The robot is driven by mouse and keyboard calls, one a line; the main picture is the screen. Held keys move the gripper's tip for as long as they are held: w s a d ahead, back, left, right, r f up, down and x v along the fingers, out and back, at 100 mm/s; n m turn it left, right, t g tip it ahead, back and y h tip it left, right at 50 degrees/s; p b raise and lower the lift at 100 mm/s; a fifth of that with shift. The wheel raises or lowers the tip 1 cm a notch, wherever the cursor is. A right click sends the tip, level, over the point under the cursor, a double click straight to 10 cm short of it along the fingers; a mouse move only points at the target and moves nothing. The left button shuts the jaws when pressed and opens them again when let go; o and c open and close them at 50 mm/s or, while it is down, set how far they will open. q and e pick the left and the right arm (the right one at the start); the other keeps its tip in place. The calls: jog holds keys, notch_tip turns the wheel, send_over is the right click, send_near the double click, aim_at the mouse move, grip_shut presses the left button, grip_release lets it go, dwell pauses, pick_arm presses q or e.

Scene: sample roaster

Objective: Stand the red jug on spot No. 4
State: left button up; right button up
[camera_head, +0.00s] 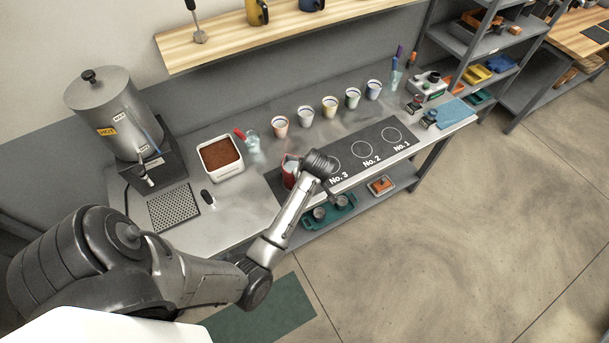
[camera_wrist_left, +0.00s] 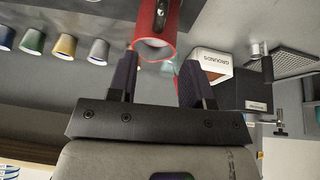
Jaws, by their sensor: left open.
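The red jug (camera_head: 288,175) is at the left end of the dark spot mat (camera_head: 349,154), partly covered by my left arm. It looks upright. Spots No. 1, No. 2 and No. 3 are readable to its right; no No. 4 label is visible, as my arm and the jug cover that part. In the left wrist view the jug (camera_wrist_left: 155,32) shows its pale round end and dark handle, close to the fingertips. My left gripper (camera_wrist_left: 161,65) is open, its fingers on either side of the jug's near end; contact cannot be told. My right gripper is out of view.
Left of the mat are a white tub of brown grounds (camera_head: 221,156), a drip grid (camera_head: 174,207) and a hot-water urn (camera_head: 107,112). Several cups (camera_head: 305,117) line the back of the bench. A teal tray (camera_head: 333,210) sits on the shelf below.

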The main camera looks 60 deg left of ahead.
pick_arm(q)
jog(key=s+d+r+m+t+h, duration=0.1)
jog(key=s+d+r+m+h, duration=0.1)
jog(key=s+d+m, duration=0.7)
jog(key=s+d+r+m+t+h, duration=0.1)
jog(key=s+d+r+m+h, duration=0.1)
jog(key=s+d+m, duration=0.8)
jog(key=s+d+h, duration=0.1)
jog(key=s, duration=0.3)
jog(key=shift+d+t, duration=0.25)
jog(key=shift+t, duration=0.05)
